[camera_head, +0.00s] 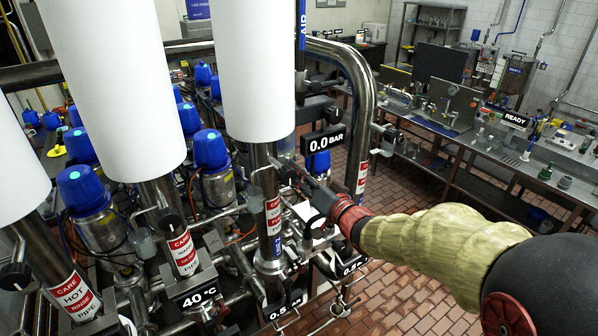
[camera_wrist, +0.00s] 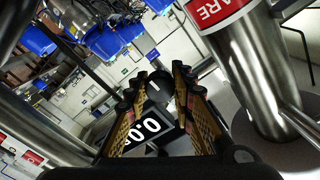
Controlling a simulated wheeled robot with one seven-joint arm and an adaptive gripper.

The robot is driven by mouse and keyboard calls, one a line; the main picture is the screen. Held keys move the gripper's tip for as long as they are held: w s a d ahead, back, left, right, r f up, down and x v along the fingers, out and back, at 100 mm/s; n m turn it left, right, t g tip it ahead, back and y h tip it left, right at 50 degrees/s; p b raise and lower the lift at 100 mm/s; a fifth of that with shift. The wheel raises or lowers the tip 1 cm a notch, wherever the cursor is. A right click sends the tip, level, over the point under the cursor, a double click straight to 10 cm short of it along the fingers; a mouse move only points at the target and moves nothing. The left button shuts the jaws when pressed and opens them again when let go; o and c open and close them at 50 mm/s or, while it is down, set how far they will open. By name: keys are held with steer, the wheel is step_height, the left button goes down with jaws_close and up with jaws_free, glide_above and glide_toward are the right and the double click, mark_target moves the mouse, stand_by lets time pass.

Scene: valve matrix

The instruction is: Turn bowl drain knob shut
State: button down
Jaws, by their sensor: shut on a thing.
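A round black knob (camera_wrist: 158,86) with a short pale mark on its face shows between my fingertips in the wrist view. My gripper (camera_wrist: 160,78) is shut on this knob, one finger on either side of it. No label naming the knob is readable. In the head view my gripper (camera_head: 283,163) reaches in from the right to a steel pipe (camera_head: 262,155) below a white cylinder. The knob is hidden there by the fingers and the fittings around it.
A 0.0 BAR display (camera_head: 326,141) stands close to the right of my gripper; a 0.0 display (camera_wrist: 148,132) also shows below the knob in the wrist view. Blue-capped valves (camera_head: 209,149) and pipes crowd the left. Brick floor (camera_head: 400,225) is open at right, before a workbench (camera_head: 480,185).

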steer(key=shift+f+m, duration=0.1)
steer(key=shift+m, duration=0.3)
steer(key=c, duration=1.8)
jaws_free()
steer(key=shift+o, duration=0.2)
steer(key=v, duration=1.2)
